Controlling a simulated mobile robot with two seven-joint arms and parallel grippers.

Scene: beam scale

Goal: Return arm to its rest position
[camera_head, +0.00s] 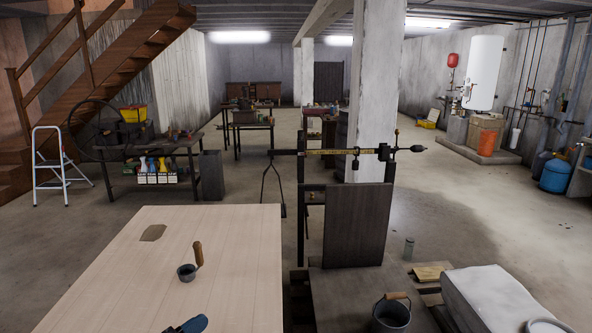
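The beam scale has a brass-coloured beam (328,151) that looks about level on a dark upright frame. A dark pointed weight (408,148) is at its right end, and a forked hanger (273,188) hangs at its left. A dark panel (356,225) stands below the beam, behind the scale platform (337,296). A metal bucket (391,313) with a wooden grip stands on the platform. Blue and dark parts at the bottom edge, left of centre, and a grey-blue rounded part at bottom right are cut off. I can make out neither gripper's fingers.
A pale wooden table (110,285) fills the lower left, with a small dark cup-shaped scoop (187,272) with a wooden handle on it. A white sack (490,295) lies at lower right. A concrete pillar (371,80) rises behind.

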